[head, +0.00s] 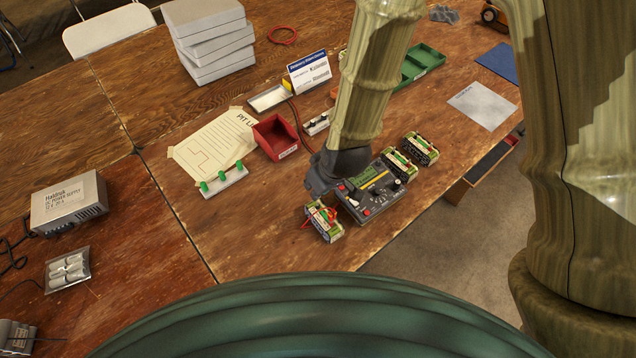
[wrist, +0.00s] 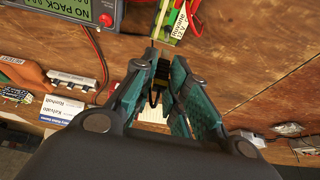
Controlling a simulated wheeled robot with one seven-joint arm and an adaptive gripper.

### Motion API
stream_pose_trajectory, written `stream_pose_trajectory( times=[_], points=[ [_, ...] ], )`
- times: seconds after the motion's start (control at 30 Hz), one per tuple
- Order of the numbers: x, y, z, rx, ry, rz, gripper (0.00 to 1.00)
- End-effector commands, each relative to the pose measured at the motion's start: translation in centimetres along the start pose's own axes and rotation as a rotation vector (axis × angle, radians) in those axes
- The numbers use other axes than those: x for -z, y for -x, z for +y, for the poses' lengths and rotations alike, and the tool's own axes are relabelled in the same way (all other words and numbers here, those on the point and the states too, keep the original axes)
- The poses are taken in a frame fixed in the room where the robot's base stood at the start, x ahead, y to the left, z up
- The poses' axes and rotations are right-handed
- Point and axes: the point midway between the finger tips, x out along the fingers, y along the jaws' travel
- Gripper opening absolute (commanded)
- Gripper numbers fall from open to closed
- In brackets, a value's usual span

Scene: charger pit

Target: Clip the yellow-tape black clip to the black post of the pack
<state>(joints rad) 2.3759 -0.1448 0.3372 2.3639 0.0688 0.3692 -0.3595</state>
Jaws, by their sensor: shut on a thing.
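My gripper (wrist: 160,66) is shut on the black clip (wrist: 159,78), which has a small yellow band and sits between the teal fingers in the wrist view. In the head view my gripper (head: 335,172) is a dark shape at the left of the charger; its fingertips and the clip are hidden there. A green and cream pack (wrist: 178,22) lies just beyond the fingertips, with a red lead at it. In the head view this pack (head: 323,221) stands at the charger's near left corner. A gap seems to show between clip and pack. I cannot make out the black post.
The charger (head: 372,192) stands beside the pack; its screen (wrist: 75,12) reads "NO PACK". Two more packs (head: 411,154) stand at its far right. A red bin (head: 275,137) and a rack with green knobs (head: 224,180) are to the left. Bare wood lies left of the pack.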

Motion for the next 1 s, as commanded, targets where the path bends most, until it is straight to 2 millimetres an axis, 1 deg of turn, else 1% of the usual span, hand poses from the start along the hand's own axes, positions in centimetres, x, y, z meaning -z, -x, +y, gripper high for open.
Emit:
stream_pose_trajectory(
  times=[0.03, 0.7, 1.0],
  points=[
    [-0.1, -0.4, 0.0, 0.0, 0.0, 0.0, 0.02],
    [-1.3, -3.1, 0.0, 0.001, -0.001, 0.0, 0.02],
    [-1.6, -3.8, 0.0, 0.001, -0.001, 0.0, 0.02]
  ],
)
